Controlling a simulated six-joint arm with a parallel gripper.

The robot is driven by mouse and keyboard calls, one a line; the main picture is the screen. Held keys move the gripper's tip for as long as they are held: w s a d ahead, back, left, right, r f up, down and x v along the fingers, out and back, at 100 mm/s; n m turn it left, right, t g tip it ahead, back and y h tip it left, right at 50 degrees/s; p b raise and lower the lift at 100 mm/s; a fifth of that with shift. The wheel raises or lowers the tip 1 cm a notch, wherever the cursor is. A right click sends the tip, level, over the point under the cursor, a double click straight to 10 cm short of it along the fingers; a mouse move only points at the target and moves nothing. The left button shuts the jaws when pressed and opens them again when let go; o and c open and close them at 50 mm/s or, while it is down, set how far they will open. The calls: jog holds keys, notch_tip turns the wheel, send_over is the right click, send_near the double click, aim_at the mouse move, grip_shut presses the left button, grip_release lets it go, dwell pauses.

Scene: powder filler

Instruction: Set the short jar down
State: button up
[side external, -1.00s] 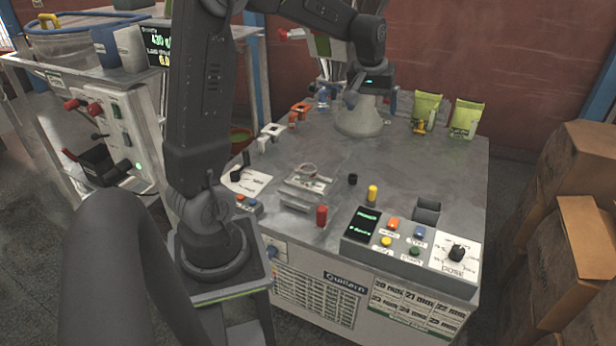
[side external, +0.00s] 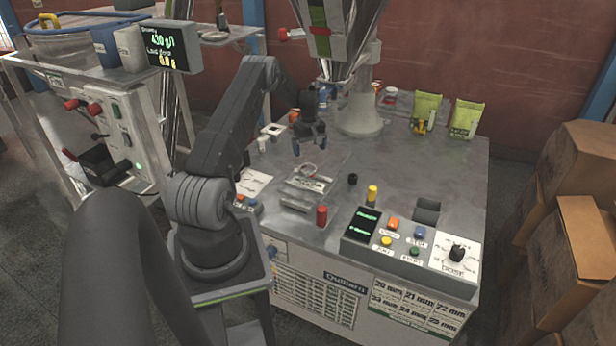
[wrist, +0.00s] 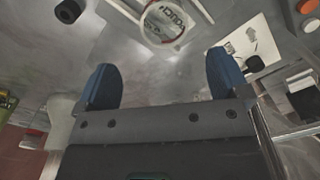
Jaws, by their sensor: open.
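My gripper (side external: 309,145) is open, with nothing between its blue fingers, above the left-middle of the steel worktop. It also shows in the wrist view (wrist: 162,72). A clear round-rimmed piece (side external: 308,170) sits on a small flat plate in front of and below my gripper. It also shows in the wrist view (wrist: 168,20), past the fingertips, apart from them. I cannot tell whether it is the short jar. Small containers (side external: 390,95), one with a reddish top, stand behind the filler column; they are too small to tell apart.
The filler column (side external: 360,112) stands at the back. Green pouches (side external: 426,108) are to its right. A red cylinder (side external: 322,215), a yellow one (side external: 373,192) and a black one (side external: 353,179) stand forward. The control panel (side external: 410,262) fills the front right.

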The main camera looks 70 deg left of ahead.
aim_at(308, 168)
notch_tip(308, 168, down, 6)
jog(key=shift+r, duration=0.15)
jog(key=f, duration=0.5)
jog(key=shift+s, duration=0.3)
jog(key=c, duration=1.1)
jog(key=shift+r, duration=0.1)
